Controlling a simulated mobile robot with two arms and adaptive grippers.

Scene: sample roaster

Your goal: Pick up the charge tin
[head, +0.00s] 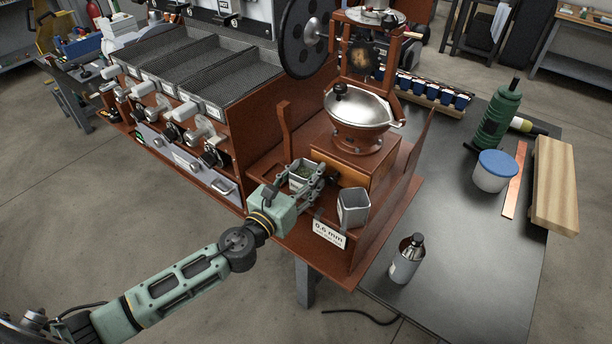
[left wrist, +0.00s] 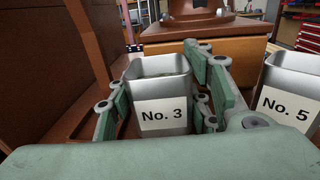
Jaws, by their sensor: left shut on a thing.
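A square metal tin labelled No. 3 (left wrist: 162,92) stands between the fingers of my left gripper (left wrist: 157,112) in the left wrist view. In the head view this tin (head: 299,183) sits on the brown ledge at the front of the roaster stand, with greenish contents inside. My left gripper (head: 311,186) is shut on it, one finger along each side. The tin looks upright; whether its base touches the ledge is hidden. A second tin, labelled No. 5 (left wrist: 288,88), stands to the right and also shows in the head view (head: 353,208). My right gripper is out of view.
A 0.6 mm card (head: 328,235) hangs at the ledge front. A brown upright post (head: 285,130) rises behind the held tin. A mill with a silver bowl (head: 358,107) stands behind. A silver bottle (head: 406,262) stands on the dark table (head: 450,240), whose front is mostly clear.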

